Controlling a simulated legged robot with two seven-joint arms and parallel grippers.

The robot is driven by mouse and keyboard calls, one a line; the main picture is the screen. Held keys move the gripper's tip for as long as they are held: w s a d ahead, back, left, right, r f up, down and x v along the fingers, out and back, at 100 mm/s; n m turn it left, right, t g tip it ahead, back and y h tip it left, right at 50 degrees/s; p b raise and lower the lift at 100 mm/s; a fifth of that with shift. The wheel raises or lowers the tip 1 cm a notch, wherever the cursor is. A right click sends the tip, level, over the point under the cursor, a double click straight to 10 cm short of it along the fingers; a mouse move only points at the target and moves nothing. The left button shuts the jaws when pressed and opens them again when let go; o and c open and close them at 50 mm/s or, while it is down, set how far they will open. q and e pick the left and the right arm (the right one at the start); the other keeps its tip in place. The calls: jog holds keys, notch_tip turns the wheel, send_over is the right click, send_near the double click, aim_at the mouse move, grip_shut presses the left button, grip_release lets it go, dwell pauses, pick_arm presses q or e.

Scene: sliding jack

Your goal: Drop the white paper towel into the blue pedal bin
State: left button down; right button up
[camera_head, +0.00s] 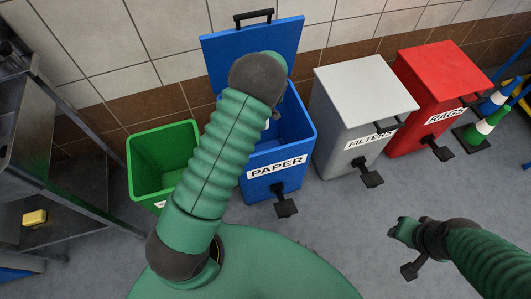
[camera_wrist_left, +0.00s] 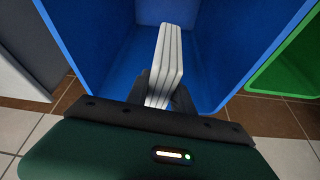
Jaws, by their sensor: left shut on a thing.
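The blue pedal bin (camera_head: 310,136), labelled PAPER, stands with its lid (camera_head: 225,62) raised. Its blue inner walls fill much of the left wrist view (camera_wrist_left: 115,50). My left gripper (camera_wrist_left: 163,88) is shut on the white paper towel (camera_wrist_left: 170,58), a folded, layered white stack. The towel is held at the bin's opening, against the blue interior. In the head view my left arm hides the towel and most of the left gripper. My right gripper (camera_head: 404,240) hangs over the floor at the lower right, and its jaw opening is unclear.
An open green bin (camera_head: 140,165) stands left of the blue one. A closed grey FILTERS bin (camera_head: 340,105) and a closed red RAGS bin (camera_head: 435,85) stand to the right. A dark shelf with a yellow object (camera_head: 35,217) is at the left. Grey floor is clear in front.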

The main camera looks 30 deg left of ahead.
pick_arm(q)
jog(key=c, duration=1.4)
grip_release()
jog(key=shift+o, duration=1.2)
jog(key=shift+a, duration=0.15)
jog(key=shift+o, duration=0.7)
jog(key=shift+a+f, duration=0.2)
jog(key=shift+a, duration=0.1)
jog(key=shift+a+f, duration=0.15)
jog(key=shift+a, duration=0.15)
jog(key=v, duration=0.1)
jog(key=p+v, duration=0.1)
jog(key=v, duration=0.3)
jog(key=shift+w+d+p, duration=0.25)
jog(key=shift+p, duration=0.1)
jog(key=p+v, duration=0.3)
jog(key=v, duration=0.8)
jog(key=shift+s+a+r, duration=0.25)
jog(key=shift+s+r, duration=0.05)
jog(key=shift+r, duration=0.1)
pick_arm(e)
jog(key=r, duration=0.5)
jog(key=shift+a+r, duration=0.1)
jog(key=shift+a, duration=0.2)
